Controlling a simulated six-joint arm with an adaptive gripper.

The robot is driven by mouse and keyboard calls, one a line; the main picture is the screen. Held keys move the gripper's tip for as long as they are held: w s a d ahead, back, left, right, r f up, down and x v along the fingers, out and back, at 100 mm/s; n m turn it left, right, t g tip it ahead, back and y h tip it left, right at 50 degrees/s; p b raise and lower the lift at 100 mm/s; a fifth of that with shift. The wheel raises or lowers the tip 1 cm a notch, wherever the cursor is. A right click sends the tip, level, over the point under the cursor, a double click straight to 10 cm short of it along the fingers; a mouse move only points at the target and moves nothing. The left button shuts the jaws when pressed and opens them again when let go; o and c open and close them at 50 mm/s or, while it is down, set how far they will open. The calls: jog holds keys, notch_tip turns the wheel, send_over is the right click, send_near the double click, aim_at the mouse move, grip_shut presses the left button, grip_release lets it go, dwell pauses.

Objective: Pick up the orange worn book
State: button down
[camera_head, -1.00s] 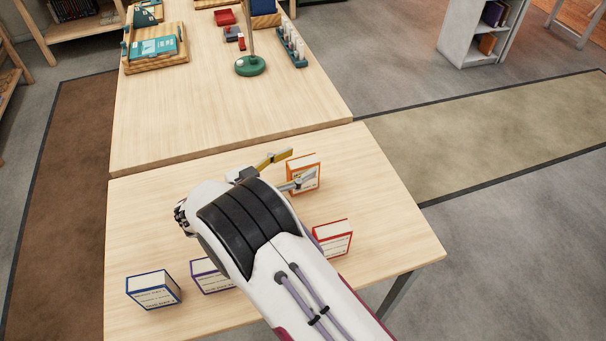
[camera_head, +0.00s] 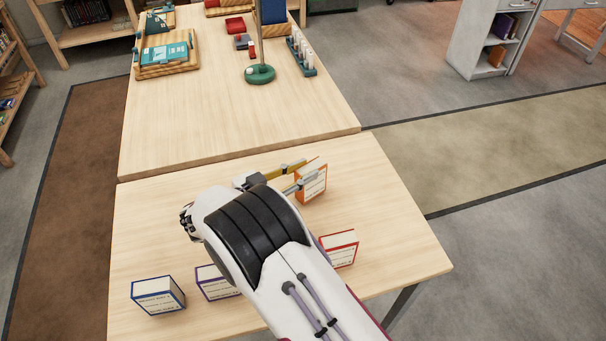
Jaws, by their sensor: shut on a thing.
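The orange book (camera_head: 313,186) stands upright on the near table, right of the middle. My gripper (camera_head: 307,172) reaches in from the left and is shut on the book, one finger at its far side and one at its near face. The fingers hide part of the cover. The book appears to be at table height; whether it touches the top cannot be told. How worn it is does not show at this size.
A red book (camera_head: 340,248) stands close to my arm's right side. A purple book (camera_head: 214,283) and a blue book (camera_head: 158,295) stand at the front left. The far table (camera_head: 210,130) holds a wooden tray (camera_head: 166,70), a green lamp base (camera_head: 260,75) and a rack (camera_head: 301,52).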

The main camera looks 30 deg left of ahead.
jog(key=shift+r, duration=4.65)
